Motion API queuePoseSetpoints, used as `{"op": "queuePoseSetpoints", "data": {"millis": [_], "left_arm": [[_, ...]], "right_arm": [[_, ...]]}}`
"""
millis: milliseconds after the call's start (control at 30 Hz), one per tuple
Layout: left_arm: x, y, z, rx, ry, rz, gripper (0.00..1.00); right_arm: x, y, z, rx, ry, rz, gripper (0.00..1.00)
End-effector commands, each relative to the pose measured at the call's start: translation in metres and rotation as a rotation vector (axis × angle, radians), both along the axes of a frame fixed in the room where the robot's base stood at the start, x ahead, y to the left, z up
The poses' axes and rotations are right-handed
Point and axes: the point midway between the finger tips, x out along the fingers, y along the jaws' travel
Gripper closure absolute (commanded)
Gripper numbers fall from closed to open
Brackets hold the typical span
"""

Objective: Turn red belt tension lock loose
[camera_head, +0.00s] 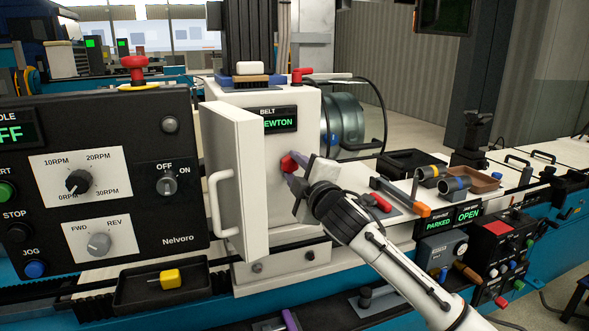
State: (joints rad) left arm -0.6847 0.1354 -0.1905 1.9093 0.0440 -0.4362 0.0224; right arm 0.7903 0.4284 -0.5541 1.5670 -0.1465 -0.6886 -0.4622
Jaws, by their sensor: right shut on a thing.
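The red belt tension lock (289,163) sits on the front of the white belt housing (265,185), below the small BELT display (275,120), whose green text is partly cut off. My right gripper (294,167) reaches in from the lower right and is shut on the red lock. The gripper and wrist hide part of the lock and the housing face behind it. My left gripper is not in view.
The housing's white door (236,180) stands open to the left of my gripper. A black control panel (110,190) is further left. A black tray with a yellow-handled tool (170,279) lies below. Loose tools and an orange-tipped bar (412,205) lie to the right.

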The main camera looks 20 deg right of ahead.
Motion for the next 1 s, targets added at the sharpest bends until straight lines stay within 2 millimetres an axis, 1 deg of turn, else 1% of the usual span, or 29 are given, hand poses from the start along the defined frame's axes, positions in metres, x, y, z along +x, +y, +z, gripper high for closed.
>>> {"op": "queuePoseSetpoints", "data": {"millis": [233,700,733,800,833,1000], "left_arm": [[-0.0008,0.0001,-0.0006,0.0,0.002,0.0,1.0],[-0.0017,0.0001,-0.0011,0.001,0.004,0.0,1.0],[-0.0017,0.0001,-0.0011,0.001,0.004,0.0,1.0],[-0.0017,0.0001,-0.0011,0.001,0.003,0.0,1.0],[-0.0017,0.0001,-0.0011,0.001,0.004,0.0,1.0],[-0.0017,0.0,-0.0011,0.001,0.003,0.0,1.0]], "right_arm": [[0.0,-0.0009,-0.0015,-0.064,0.002,-0.002,0.91],[0.0,-0.0006,-0.0017,-0.078,0.001,-0.002,0.91],[0.0,-0.0005,-0.0016,-0.078,0.001,-0.002,0.65],[0.0,-0.0006,-0.0015,-0.077,0.0,-0.001,0.53],[0.0,-0.0005,-0.0013,-0.077,0.0,-0.001,0.5],[0.0,-0.0003,-0.0005,-0.075,-0.001,-0.001,0.5]]}}
